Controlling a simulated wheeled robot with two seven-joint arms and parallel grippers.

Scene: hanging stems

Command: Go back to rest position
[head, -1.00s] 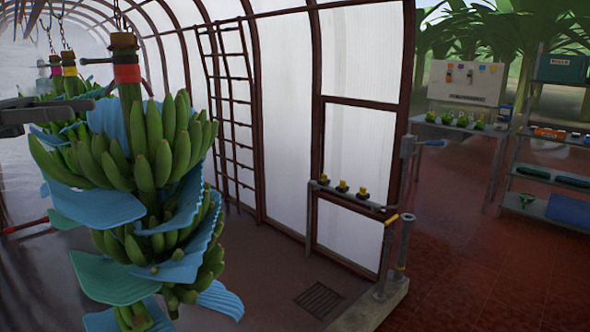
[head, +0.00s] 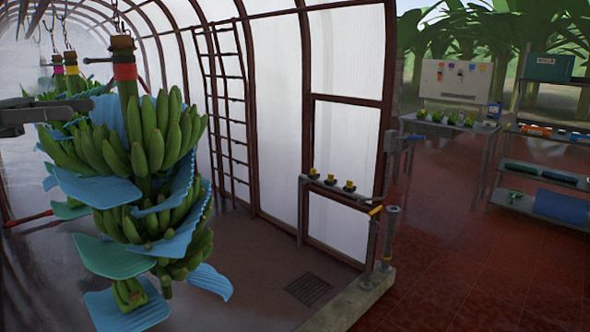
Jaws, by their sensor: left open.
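My left gripper (head: 72,106) comes in from the left edge, dark grey, its fingers pointing right in front of the hanging stems. It is open, with nothing seen between its fingers. A large banana stem (head: 150,140) hangs just right of it, with green hands of bananas and blue sheets between them. A red band (head: 125,72) wraps the stem's top. I cannot tell whether the fingertips touch the stem. My right gripper is out of view.
More stems with a yellow band (head: 71,69) hang behind. A ladder (head: 226,110) leans at the translucent wall. A low rail (head: 345,188) with yellow-topped items stands at centre right. A bench (head: 450,125) and shelves (head: 545,180) stand at the right. The red floor (head: 460,270) is clear.

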